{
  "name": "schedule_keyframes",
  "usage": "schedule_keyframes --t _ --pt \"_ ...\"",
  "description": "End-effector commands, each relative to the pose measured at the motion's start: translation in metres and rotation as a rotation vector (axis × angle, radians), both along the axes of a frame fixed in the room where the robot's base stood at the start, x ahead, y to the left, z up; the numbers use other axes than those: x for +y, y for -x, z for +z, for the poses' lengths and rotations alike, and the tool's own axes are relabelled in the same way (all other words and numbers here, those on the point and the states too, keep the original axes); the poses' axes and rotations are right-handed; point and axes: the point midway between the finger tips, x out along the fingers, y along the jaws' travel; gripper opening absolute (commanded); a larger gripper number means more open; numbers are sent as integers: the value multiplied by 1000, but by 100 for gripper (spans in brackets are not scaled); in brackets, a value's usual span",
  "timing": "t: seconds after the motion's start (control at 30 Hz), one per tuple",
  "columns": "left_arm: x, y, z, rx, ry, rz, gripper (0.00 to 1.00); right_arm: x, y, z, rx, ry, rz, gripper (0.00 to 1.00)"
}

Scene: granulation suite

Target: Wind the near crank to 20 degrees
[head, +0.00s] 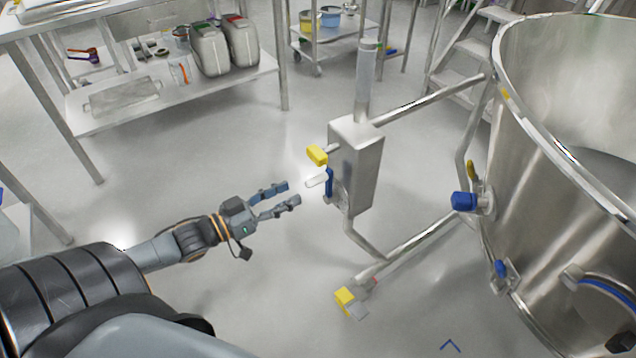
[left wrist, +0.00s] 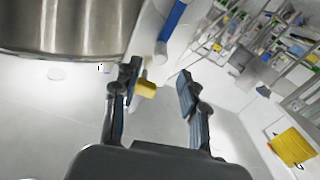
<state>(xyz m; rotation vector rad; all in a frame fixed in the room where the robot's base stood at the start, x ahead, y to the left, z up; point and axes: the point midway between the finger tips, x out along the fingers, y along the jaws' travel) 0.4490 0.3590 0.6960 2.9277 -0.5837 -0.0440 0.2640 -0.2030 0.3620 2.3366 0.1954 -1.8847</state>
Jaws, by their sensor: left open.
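A grey metal box (head: 358,165) on a stand carries a blue crank arm (head: 329,183) with a pale handle (head: 316,181) pointing left. I cannot tell for sure which part is the near crank. My left gripper (head: 292,193) is open and empty, with its fingertips a little left of the pale handle and apart from it. In the left wrist view, the open fingers (left wrist: 158,78) have a yellow block (left wrist: 145,89) beside the left finger, and a blue bar (left wrist: 172,20) shows beyond.
A large steel vessel (head: 530,190) with blue valve handles stands at the right, tied to the box by a rail. A yellow-tipped foot (head: 345,298) lies on the floor below. A steel table (head: 180,100) with jugs stands behind. The floor left of the box is clear.

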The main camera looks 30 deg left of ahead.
Motion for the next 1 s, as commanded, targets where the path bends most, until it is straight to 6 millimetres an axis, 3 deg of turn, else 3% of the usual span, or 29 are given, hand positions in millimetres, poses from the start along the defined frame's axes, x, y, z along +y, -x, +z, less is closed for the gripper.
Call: schedule_keyframes --t 0.2,0.5,1.0 --pt "-14 -35 0 -5 0 0 43 1 -11 24 -17 -2 -3 47" --pt "-28 -70 -1 -2 0 1 43 1 -18 52 -31 -2 -5 47" --pt "-33 -81 -1 2 -2 1 43 2 -19 62 -36 -3 -6 47"
